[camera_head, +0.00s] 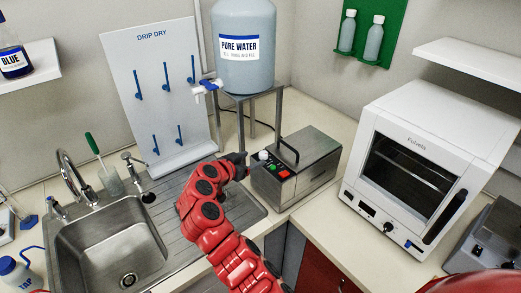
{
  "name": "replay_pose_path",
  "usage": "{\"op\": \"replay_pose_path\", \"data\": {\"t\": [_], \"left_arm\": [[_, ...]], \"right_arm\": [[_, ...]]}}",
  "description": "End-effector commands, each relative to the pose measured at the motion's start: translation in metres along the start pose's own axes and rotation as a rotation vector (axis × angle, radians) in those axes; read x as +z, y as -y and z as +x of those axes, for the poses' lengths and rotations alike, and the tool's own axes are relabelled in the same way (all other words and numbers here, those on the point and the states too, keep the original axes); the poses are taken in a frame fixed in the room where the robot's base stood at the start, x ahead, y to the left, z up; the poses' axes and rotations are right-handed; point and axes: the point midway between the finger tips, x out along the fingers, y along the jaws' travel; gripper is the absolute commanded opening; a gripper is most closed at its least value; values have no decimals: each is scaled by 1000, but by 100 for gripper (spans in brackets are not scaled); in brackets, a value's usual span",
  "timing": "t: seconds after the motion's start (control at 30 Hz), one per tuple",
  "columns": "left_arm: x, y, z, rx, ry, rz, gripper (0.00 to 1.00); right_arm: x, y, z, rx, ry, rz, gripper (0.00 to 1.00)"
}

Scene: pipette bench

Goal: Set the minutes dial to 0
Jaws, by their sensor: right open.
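A grey metal box (305,183) with a black handle stands on the counter at the centre. A white oven (433,140) at the right has a dark knob (388,227) and a small display. I cannot tell which knob is the minutes dial; no scale is readable. My right gripper (244,160) is open, just left of the white knob, with its fingers small and partly hidden. My left gripper is out of view.
A steel sink (110,243) with a tap lies left of my arm. A blue water tank (245,65) stands on a metal stand (279,105) behind the box. A white drip-dry board (155,110) leans behind the sink. Clear counter (325,215) lies between box and oven.

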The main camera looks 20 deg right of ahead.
Motion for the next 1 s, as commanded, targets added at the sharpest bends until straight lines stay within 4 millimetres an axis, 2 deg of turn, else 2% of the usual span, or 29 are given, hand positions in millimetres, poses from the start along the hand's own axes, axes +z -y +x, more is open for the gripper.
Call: {"op": "replay_pose_path", "data": {"t": [0.03, 0.2, 0.4, 0.6, 0.9, 1.0], "left_arm": [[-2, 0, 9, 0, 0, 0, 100], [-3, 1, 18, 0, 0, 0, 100], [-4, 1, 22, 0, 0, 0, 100], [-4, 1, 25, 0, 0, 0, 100], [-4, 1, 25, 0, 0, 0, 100], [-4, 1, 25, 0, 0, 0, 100]], "right_arm": [[-3, -3, 10, 9, 5, -3, 70], [-2, -2, 36, 5, 3, -3, 70], [-2, -1, 55, 5, 1, 2, 70], [0, 0, 64, 1, 0, -1, 70], [1, 0, 65, 0, 0, -1, 70], [1, 0, 65, 0, 0, -1, 53]]}}
